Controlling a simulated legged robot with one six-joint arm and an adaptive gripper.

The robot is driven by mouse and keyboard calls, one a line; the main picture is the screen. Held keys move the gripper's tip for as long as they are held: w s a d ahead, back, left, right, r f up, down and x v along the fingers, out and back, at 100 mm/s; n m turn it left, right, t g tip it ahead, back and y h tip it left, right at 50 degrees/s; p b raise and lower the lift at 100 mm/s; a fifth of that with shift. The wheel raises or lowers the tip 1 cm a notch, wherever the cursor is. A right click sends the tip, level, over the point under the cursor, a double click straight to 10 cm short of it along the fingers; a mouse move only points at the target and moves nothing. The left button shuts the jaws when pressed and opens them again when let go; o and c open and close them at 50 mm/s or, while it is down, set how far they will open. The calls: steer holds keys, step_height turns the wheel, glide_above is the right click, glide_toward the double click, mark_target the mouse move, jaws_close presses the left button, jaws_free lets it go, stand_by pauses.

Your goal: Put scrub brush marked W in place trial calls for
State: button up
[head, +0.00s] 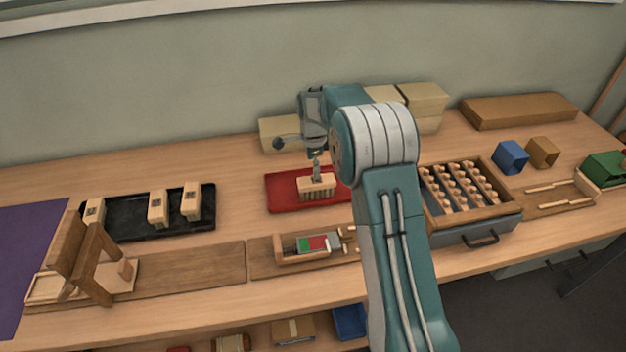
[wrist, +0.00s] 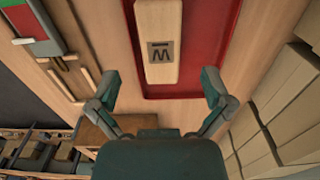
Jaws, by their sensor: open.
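A pale wooden scrub brush (head: 317,188) sits bristles down on the red tray (head: 283,191) at the middle of the bench. In the wrist view the brush (wrist: 158,20) shows a dark label with a W and a bar beside the letter. My gripper (head: 316,158) is above this brush in the head view. In the wrist view my gripper (wrist: 160,90) is open, with one finger on each side of the brush's line and nothing held between them. The labelled end of the brush lies just beyond the fingertips. Whether a finger touches it cannot be told.
A black tray (head: 124,228) at left holds three similar blocks. A wooden fixture (head: 90,262) stands in front of it. A red and green panel (head: 313,244) lies in a holder before the red tray. A compartment box (head: 510,210) is at right. Pale boxes (head: 425,100) stand behind.

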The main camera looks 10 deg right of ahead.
mark_target(313, 181)
step_height(313, 181, up, 3)
steer(key=shift+f, duration=0.1)
steer(key=shift+s+r, duration=0.15)
steer(key=shift+r, duration=0.2)
steer(key=s+r+n+t, duration=0.3)
steer(key=s+r+n, duration=0.5)
steer(key=s+r, duration=0.8)
steer(key=s+d+n+t, duration=0.1)
steer(key=s+n, duration=0.9)
steer(key=s, duration=1.1)
steer(key=shift+s+t, duration=0.4)
steer(key=shift+t, duration=0.4)
steer(key=shift+r, duration=0.1)
